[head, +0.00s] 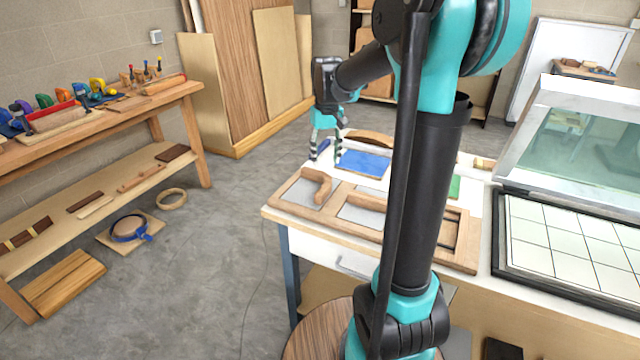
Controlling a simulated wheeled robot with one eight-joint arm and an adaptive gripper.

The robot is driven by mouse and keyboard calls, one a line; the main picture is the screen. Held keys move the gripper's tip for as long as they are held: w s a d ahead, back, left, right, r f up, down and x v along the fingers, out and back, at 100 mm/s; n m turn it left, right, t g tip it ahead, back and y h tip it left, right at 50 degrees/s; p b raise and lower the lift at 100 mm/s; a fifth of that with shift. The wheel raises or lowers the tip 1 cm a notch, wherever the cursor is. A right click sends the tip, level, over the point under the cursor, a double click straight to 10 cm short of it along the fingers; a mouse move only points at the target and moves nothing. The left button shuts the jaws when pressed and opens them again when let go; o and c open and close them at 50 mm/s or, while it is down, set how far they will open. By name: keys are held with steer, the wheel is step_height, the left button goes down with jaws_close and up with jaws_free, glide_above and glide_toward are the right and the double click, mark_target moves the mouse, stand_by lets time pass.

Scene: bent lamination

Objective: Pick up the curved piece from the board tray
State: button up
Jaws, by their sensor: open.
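The board tray (290,203) is a wooden frame with several compartments along the front of the white table. A curved wooden piece (318,184) lies in its left compartment. Another brown piece (368,202) shows in the middle compartment, partly hidden by my arm. My gripper (326,157) is open and points down, above or behind the tray's back left side. No piece shows between its fingers. I cannot tell its exact height above the table.
A blue sheet (364,163) and a curved brown strip (370,138) lie behind the tray. A dark frame with pale tiles (572,243) and a glass-fronted case (580,140) stand at the right. A workbench (100,118) with clamps stands at the left, with open floor between.

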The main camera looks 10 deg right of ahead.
mark_target(327, 177)
steer(key=shift+d+f, duration=0.15)
steer(key=shift+f, duration=1.45)
steer(key=shift+d+f, duration=0.1)
steer(key=shift+f, duration=1.5)
steer(key=shift+c, duration=0.5)
jaws_close()
